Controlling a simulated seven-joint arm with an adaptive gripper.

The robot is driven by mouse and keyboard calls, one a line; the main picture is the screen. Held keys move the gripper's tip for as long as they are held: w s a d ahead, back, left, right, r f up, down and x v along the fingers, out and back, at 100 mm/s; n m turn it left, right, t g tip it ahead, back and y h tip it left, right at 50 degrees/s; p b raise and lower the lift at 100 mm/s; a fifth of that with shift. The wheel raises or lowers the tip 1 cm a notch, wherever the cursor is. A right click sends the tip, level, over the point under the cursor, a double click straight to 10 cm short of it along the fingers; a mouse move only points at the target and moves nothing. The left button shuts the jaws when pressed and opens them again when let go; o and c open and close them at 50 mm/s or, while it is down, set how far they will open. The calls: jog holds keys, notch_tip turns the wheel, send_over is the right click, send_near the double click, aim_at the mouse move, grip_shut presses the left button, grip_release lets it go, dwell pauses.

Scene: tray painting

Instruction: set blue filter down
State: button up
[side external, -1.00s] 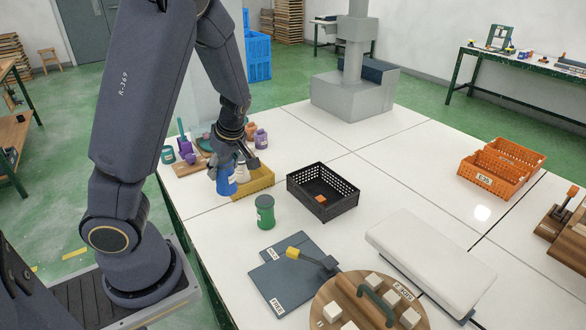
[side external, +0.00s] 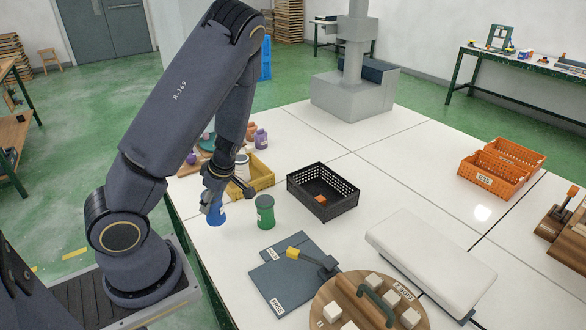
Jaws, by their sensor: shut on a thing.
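The blue filter (side external: 216,211) is a small blue cylinder at the left front of the white table, left of a green canister (side external: 265,212). My gripper (side external: 216,190) comes down over it from above and is shut on its upper part. The filter looks roughly upright, with a slight tilt. I cannot tell whether its bottom touches the table. The fingers and wrist hide its top.
A yellow tray (side external: 262,177) with a pale object in it stands just behind the gripper. A black basket (side external: 345,206) with an orange piece is to the right. A dark grey board (side external: 275,283) lies in front. Bare table surrounds the filter's front side.

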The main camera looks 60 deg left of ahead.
aim_at(216, 215)
jog(key=shift+f, duration=3)
jog(key=o, duration=1.3)
jog(key=shift+f, duration=0.1)
jog(key=shift+c, duration=0.2)
